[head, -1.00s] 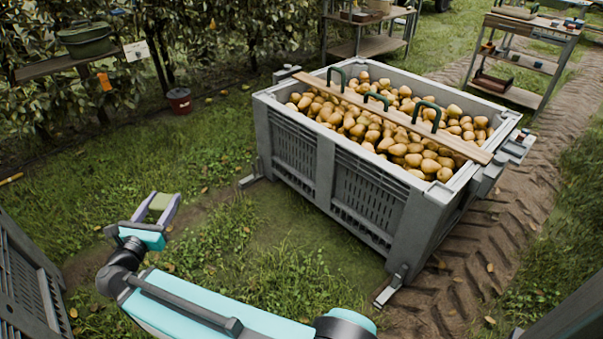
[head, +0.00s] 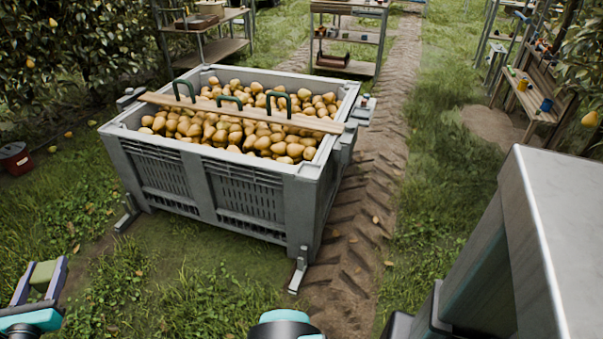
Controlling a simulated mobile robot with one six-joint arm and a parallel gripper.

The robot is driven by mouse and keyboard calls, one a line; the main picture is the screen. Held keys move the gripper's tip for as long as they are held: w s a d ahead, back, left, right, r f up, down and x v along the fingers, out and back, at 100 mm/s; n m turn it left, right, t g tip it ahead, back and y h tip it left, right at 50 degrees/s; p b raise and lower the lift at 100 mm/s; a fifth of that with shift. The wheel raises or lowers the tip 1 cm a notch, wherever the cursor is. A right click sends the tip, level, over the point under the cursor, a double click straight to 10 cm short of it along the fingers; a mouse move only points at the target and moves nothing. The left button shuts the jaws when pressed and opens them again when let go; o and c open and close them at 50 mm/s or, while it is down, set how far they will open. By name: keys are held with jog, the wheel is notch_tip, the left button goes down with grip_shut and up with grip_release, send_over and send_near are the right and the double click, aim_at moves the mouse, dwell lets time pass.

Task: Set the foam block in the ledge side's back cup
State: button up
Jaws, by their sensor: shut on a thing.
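My gripper (head: 40,285) is at the lower left of the head view, its two purple-grey fingers shut on a pale green foam block (head: 43,272). The block sits between the fingers, above the grass and well to the left of and nearer than the pear bin. A small grey ledge (head: 362,111) with little items juts from the bin's right side. Another small grey bracket (head: 130,97) juts from its left side. I cannot make out any cup for certain at this size.
A large grey bin (head: 206,190) full of pears stands in the middle, with a wooden plank (head: 160,99) with green handles across it. Its feet stick out low down. Shelves (head: 345,68) stand behind, a bench (head: 545,115) at right, a red bucket (head: 14,158) at left. Grass in front is clear.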

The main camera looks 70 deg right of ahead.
jog(key=s+d+f+m+g+h, duration=0.1)
jog(key=s+d+g, duration=0.1)
jog(key=d, duration=1.1)
jog(key=s+d+f+m+g+h, duration=0.1)
jog(key=s+d+m, duration=0.15)
jog(key=d, duration=1.05)
jog(key=s+d+f+g+h, duration=0.1)
jog(key=s+d+g, duration=0.15)
jog(key=d, duration=1.05)
jog(key=s+d+f+m+g, duration=0.1)
jog(key=s+d+f+g, duration=0.1)
jog(key=s+d, duration=1)
jog(key=s+d+f+m+g, duration=0.2)
jog(key=s+d+f, duration=0.2)
jog(key=s+d, duration=0.9)
jog(key=shift+s+f+h, duration=0.2)
jog(key=shift+s+h, duration=0.2)
jog(key=shift+s, duration=0.4)
jog(key=shift+f+m+g+b, duration=0.1)
jog(key=shift+m+g+b, duration=0.15)
jog(key=shift+b, duration=0.2)
